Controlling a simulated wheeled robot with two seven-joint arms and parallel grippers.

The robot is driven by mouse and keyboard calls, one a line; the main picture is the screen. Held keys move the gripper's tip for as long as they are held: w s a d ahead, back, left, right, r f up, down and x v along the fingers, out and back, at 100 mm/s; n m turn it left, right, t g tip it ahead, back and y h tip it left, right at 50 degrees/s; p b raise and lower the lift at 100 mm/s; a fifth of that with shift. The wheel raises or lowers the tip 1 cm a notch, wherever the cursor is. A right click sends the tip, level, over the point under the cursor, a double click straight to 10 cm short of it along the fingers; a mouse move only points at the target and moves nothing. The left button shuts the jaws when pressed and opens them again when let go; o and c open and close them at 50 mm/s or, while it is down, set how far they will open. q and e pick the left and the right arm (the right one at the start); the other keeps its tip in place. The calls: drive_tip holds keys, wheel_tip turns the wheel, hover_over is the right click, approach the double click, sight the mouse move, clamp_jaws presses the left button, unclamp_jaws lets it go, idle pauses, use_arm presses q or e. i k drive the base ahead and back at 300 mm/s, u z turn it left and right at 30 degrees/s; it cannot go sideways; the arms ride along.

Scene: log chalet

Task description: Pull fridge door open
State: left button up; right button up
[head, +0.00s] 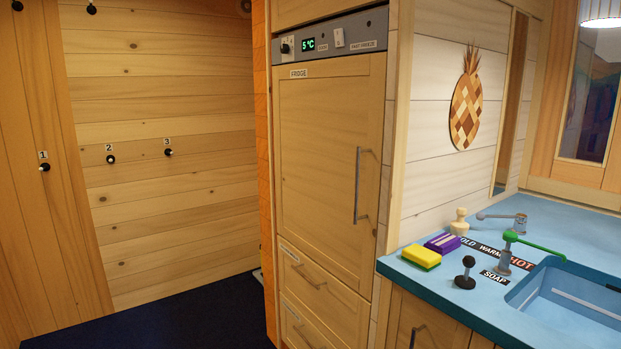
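The fridge door (318,165) is a tall light-wood panel labelled "FRIDGE" at its top left. It looks shut, flush with the cabinet around it. Its handle (357,186) is a thin grey vertical bar near the door's right edge. A grey control panel (350,38) above the door shows "5 °C" and has a knob and a switch. Neither of my grippers is in the head view.
Two drawers (322,286) with bar handles sit below the fridge door. A blue counter (455,293) with a sink (575,298), taps, a yellow sponge (421,257) and a soap lever (465,272) juts out at right. The dark floor (180,325) at left looks clear.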

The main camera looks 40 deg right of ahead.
sight(329, 114)
drive_tip(key=u, duration=0.2)
drive_tip(key=k, duration=0.85)
drive_tip(key=z, duration=0.85)
drive_tip(key=i, duration=1.25)
drive_tip(key=u, duration=0.5)
